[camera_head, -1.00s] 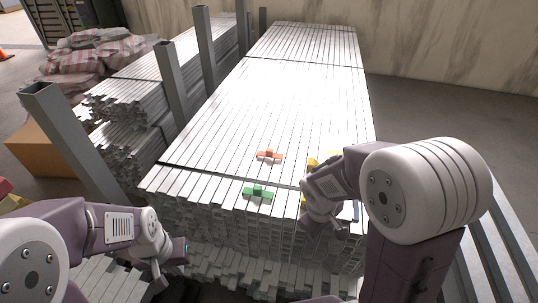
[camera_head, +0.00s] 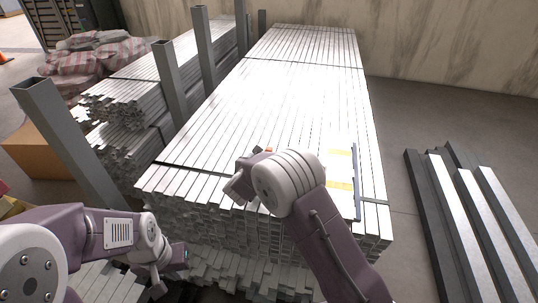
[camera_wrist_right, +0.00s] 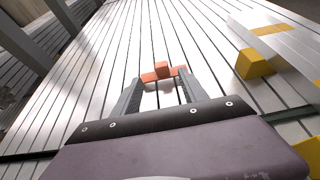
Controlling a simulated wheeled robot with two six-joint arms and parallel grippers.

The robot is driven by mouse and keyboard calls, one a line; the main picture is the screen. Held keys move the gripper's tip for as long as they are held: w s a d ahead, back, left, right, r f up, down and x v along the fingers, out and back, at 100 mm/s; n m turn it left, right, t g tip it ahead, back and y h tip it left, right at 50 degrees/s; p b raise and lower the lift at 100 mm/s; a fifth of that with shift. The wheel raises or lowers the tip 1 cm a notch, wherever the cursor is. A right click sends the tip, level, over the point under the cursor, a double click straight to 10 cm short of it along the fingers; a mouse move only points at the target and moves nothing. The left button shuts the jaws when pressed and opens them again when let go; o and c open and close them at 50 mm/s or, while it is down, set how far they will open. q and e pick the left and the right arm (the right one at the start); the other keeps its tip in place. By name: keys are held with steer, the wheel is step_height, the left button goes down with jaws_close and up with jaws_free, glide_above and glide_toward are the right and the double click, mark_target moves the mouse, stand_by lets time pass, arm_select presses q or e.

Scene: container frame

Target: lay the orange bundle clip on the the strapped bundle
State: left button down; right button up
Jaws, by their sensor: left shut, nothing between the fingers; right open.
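The orange bundle clip (camera_wrist_right: 163,74) lies on top of the strapped bundle (camera_head: 290,95) of pale metal bars. In the head view only a sliver of the clip (camera_head: 269,149) shows behind my right wrist. My right gripper (camera_wrist_right: 160,82) is open, its two fingers pointing at the clip, one on each side of it in the right wrist view. I cannot tell whether they touch it. In the head view my right wrist hides most of this gripper. My left gripper (camera_head: 172,268) is shut and empty, low at the bundle's front left, away from the clip.
A yellow block (camera_wrist_right: 256,64) lies right of the clip. A pale plate with yellow bands (camera_head: 340,168) and a dark edge lies at the bundle's right side. Grey upright posts (camera_head: 172,85) line its left. Dark and pale beams (camera_head: 470,225) lie on the floor at right.

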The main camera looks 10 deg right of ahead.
mark_target(268, 150)
steer(key=b+x, duration=0.2)
steer(key=x, duration=0.7)
steer(key=shift+d+f, duration=0.15)
jaws_close()
